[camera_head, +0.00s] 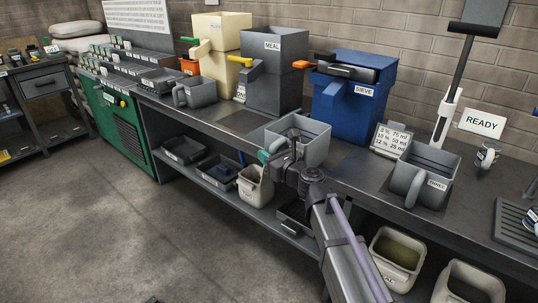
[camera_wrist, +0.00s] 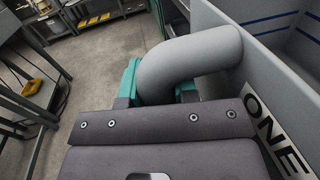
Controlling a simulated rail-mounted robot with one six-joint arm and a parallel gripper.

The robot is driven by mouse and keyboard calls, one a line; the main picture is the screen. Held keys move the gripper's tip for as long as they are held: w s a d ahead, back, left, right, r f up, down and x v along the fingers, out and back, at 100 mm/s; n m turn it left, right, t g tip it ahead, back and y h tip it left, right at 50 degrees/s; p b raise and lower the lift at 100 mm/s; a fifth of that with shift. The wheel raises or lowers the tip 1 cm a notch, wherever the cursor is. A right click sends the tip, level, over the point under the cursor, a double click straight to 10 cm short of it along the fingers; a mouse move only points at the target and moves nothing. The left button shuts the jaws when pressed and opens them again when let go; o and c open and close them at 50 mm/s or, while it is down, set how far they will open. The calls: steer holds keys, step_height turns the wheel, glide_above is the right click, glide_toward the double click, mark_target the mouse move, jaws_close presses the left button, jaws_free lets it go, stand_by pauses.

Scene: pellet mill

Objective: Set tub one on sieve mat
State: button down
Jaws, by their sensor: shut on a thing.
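Tub one (camera_head: 310,141) is a grey open-topped tub; its ONE label and grey handle (camera_wrist: 195,60) show in the wrist view. My gripper (camera_head: 268,157) is shut on that handle, with teal fingers on it. The tub is upright at the bench's front edge; I cannot tell if it touches the bench. A dark mat patch (camera_head: 352,163) lies in front of the blue bin labelled SIEVE (camera_head: 352,110), just right of the tub and partly hidden by it. It looks like the sieve mat.
A tub labelled THREE (camera_head: 425,183) and a small card of amounts (camera_head: 391,139) stand to the right. The grey MEAL bin (camera_head: 275,75) and another grey tub (camera_head: 195,93) stand to the left. The lower shelf holds trays and a pale bucket (camera_head: 255,186).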

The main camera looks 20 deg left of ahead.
steer(key=w+d+f, duration=0.1)
steer(key=w, duration=0.4)
steer(key=w+d+b, duration=0.1)
steer(key=w+d, duration=0.1)
steer(key=w, duration=0.4)
steer(key=w+d+f+b, duration=0.1)
steer(key=w, duration=0.4)
steer(key=shift+w+d+f, duration=0.2)
steer(key=shift+d+f, duration=0.1)
stand_by(0.3)
steer(key=shift+f+b, duration=0.4)
steer(key=shift+b, duration=0.05)
steer(key=shift+f+b, duration=0.3)
stand_by(0.3)
steer(key=shift+f+b, duration=0.35)
stand_by(0.5)
